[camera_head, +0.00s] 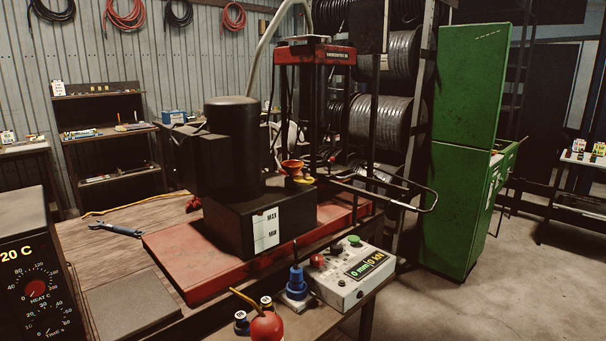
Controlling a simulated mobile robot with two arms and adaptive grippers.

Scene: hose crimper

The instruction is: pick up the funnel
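The funnel appears to be the small red-orange cone (292,166) at the far right corner of the black tank (222,232). Its wide mouth faces up. A small yellow piece (304,180) is beside its lower part; I cannot tell whether they touch. The tank carries a white MAX/MIN label and a tall black cylinder (233,145). Neither of my grippers is in view.
The tank stands on a red base (185,262) on the workbench. In front are a control box (350,275), a blue plug (297,282) and a red oil can (266,326). A wrench (116,229) lies left. A green cabinet (468,150) stands right, beside open floor.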

